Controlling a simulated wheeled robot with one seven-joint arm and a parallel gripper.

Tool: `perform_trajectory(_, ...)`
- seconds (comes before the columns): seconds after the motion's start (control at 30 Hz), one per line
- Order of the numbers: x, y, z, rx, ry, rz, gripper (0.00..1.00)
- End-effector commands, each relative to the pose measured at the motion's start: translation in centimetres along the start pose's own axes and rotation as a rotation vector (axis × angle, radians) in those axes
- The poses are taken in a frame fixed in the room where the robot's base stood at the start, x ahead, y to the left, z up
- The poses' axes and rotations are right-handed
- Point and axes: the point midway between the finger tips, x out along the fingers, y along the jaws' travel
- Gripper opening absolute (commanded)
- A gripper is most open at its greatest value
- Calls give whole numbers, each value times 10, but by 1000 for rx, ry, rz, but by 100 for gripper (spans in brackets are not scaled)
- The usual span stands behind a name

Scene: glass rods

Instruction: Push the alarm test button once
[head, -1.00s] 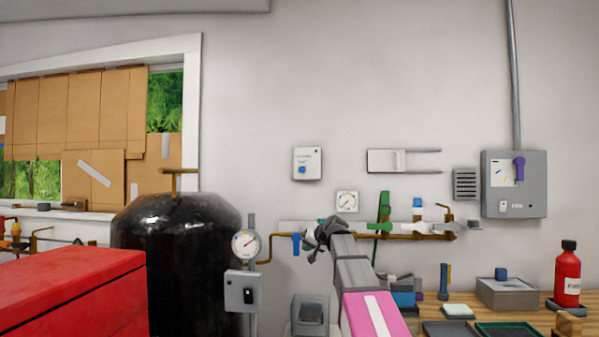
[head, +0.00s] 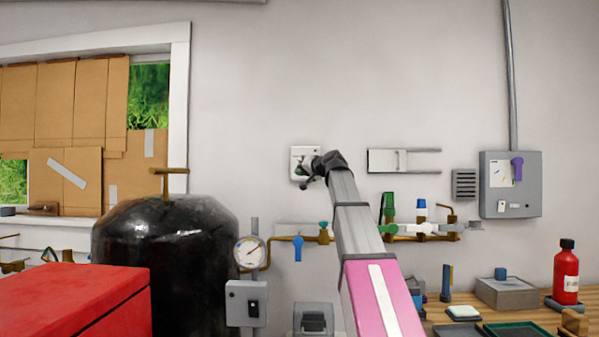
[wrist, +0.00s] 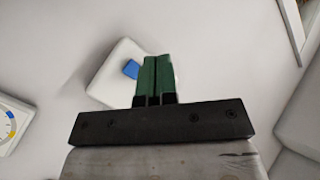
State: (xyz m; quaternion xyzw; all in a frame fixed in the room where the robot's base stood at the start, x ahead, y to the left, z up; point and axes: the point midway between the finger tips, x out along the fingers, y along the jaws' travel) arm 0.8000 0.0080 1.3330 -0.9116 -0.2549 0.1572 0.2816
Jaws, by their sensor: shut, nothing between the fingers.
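The white alarm box (head: 297,154) is mounted on the wall, left of centre in the head view. In that view my gripper (head: 301,172) is in front of its lower part and hides its button. In the wrist view the alarm box (wrist: 103,85) lies beyond my fingers, and its blue button (wrist: 131,69) shows just left of the fingertips. My gripper (wrist: 157,60) is shut and empty, its two green fingers side by side. I cannot tell whether the fingertips touch the box.
A round gauge (wrist: 12,125) is at the left edge of the wrist view. In the head view, pipes with valves (head: 298,246) run below the box. A black tank (head: 165,260) and a red box (head: 75,300) stand left. The wall above is clear.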

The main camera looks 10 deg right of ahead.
Motion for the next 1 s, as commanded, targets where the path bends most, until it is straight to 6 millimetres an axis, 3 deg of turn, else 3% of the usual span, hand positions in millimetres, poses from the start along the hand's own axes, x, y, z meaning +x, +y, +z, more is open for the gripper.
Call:
perform_trajectory(0.47,4,3,-3,0,-1,1,0)
perform_trajectory(1.0,45,33,-34,1,-1,1,0)
